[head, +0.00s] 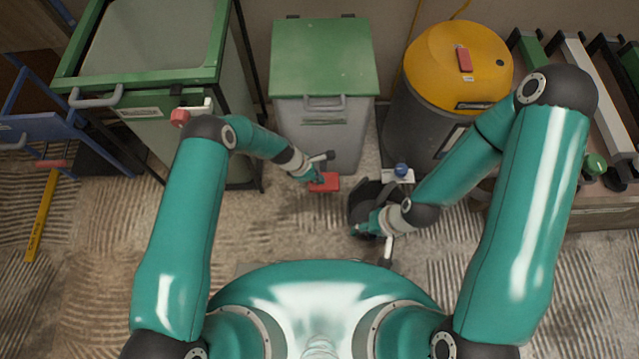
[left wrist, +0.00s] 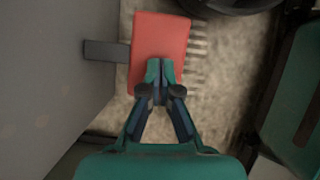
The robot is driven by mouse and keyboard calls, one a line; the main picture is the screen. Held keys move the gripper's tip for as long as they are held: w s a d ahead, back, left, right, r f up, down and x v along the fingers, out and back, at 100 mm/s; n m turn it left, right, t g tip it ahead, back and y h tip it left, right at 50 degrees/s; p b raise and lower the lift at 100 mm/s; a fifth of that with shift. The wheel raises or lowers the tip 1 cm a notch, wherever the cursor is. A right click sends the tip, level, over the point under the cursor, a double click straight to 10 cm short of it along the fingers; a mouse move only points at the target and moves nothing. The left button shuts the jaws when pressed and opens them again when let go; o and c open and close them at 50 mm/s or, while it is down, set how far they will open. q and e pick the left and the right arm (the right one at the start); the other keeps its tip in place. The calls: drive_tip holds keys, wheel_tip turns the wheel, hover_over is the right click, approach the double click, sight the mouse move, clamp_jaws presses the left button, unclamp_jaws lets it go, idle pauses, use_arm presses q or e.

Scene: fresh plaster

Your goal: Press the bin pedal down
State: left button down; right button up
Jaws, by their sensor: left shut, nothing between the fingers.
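A grey bin with a shut green lid (head: 324,60) stands in the middle of the head view. Its red pedal (head: 330,183) sticks out low at its front and shows as a red plate (left wrist: 160,35) in the left wrist view. A dark bar joins the plate to the grey wall. My left gripper (head: 316,180) is shut and empty, its fingertips (left wrist: 160,72) over the plate's near part. I cannot tell whether they touch it. My right gripper (head: 362,230) is low, right of the pedal; its fingers are too small to read.
A grey drum with a yellow lid (head: 440,60) and a blue pedal (head: 402,169) stands to the right. A black object (head: 366,200) lies beside my right gripper. A larger green-rimmed bin (head: 150,76) stands left.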

use_arm(q)
drive_tip(key=shift+d+f, duration=0.2)
drive_tip(key=shift+f, duration=0.15)
wheel_tip(320, 180, down, 4)
drive_tip(key=b, duration=0.4)
drive_tip(key=shift+f, duration=0.2)
drive_tip(key=shift+a+r, duration=0.1)
drive_tip(key=shift+r, duration=0.3)
drive_tip(key=shift+s+a+r+p, duration=0.1)
drive_tip(key=shift+a+r+p, duration=0.15)
drive_tip(key=shift+a, duration=0.5)
drive_tip(key=shift+s+a+r+p, duration=0.1)
drive_tip(key=shift+a+r+p, duration=0.1)
drive_tip(key=shift+a, duration=0.5)
drive_tip(key=shift+w, duration=0.1)
drive_tip(key=v, duration=1.2)
